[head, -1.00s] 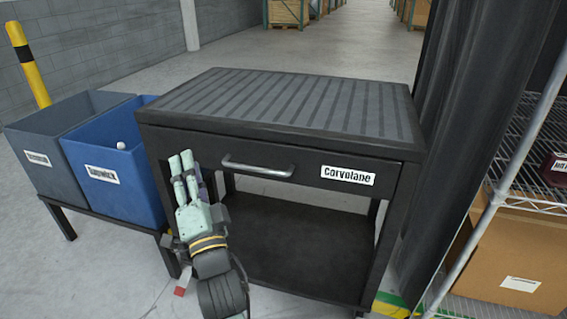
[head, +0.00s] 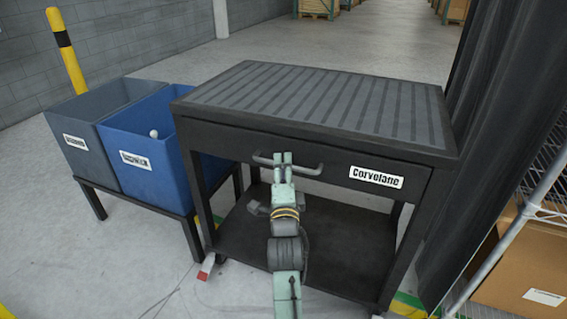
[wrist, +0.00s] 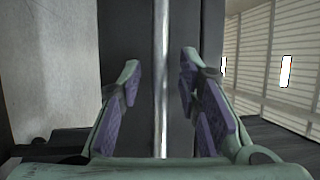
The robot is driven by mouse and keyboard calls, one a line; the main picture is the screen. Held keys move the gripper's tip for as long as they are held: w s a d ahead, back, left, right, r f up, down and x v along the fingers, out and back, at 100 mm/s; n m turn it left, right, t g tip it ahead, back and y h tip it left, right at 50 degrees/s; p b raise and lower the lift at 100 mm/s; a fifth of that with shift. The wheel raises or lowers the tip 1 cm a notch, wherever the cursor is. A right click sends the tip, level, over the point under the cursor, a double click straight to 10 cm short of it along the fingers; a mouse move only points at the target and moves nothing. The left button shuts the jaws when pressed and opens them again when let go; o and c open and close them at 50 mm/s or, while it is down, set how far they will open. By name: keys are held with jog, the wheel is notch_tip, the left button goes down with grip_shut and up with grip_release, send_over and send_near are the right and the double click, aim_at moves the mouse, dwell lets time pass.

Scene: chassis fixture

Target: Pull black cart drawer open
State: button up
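The black cart (head: 447,140) has a ribbed dark grey top and an open lower shelf. Its drawer (head: 335,163) sits flush under the top, with a white "Corvolane" label on the right. A metal bar handle (head: 308,170) runs across the drawer front. My gripper (head: 283,160) is at the left part of this handle, covering some of it. In the wrist view the bar (wrist: 161,50) runs upright between the two fingers of my gripper (wrist: 160,85). The fingers are spread, with a visible gap on both sides of the bar.
A blue bin (head: 150,160) and a grey bin (head: 75,130) stand on a low rack left of the cart. A dark curtain (head: 480,120) and wire shelving with a cardboard box (head: 525,270) are at the right. Floor in front is mostly clear.

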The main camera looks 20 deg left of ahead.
jog(key=shift+w+a+r, duration=0.1)
jog(key=shift+w+a, duration=0.1)
jog(key=shift+w, duration=0.25)
grip_shut()
dwell(0.6)
